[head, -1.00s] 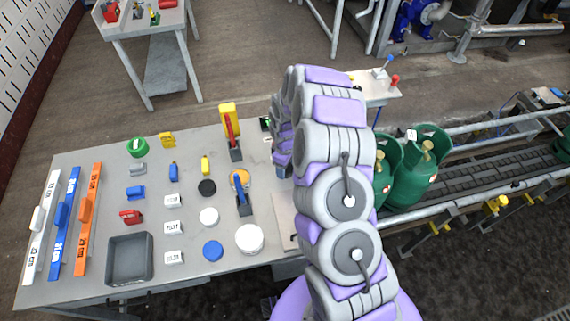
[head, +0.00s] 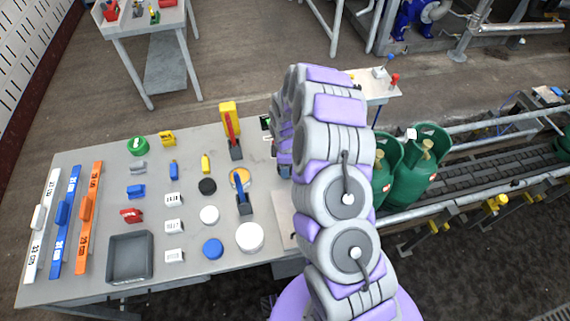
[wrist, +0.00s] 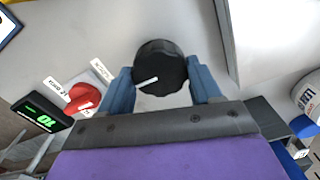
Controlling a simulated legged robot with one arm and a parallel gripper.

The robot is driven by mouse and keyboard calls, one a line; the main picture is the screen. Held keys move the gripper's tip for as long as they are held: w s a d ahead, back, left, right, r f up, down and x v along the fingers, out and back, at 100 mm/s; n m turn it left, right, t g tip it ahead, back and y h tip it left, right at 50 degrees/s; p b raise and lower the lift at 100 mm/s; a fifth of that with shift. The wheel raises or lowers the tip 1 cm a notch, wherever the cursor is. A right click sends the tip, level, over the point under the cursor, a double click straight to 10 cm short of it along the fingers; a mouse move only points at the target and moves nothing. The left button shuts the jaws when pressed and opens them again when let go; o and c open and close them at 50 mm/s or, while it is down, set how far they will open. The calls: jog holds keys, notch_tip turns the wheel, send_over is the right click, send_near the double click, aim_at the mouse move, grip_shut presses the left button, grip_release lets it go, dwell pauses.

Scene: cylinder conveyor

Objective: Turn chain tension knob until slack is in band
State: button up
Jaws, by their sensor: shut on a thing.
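A round black knob (wrist: 160,68) with a white pointer line is on the light panel in the wrist view. The line points to the left and slightly down. My gripper (wrist: 162,84) has its two blue fingers on either side of the knob, shut on it. A small black display (wrist: 42,118) with green digits sits at the left, tilted; the digits look like 10, but the orientation makes them unsure. In the head view the display (head: 266,123) shows partly beside my arm.
A red knob (wrist: 82,97) with white labels sits left of the black knob. The bench (head: 95,165) holds coloured rulers, a grey tray (head: 131,258), caps and two levers. Green gas cylinders (head: 408,178) stand on the conveyor (head: 475,165) right of my arm.

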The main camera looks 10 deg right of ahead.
jog(key=shift+w, duration=0.1)
jog(key=o, duration=1.1)
jog(key=shift+c, duration=0.2)
notch_tip(320, 180, up, 17)
jog(key=p, duration=0.2)
jog(key=shift+r, duration=0.15)
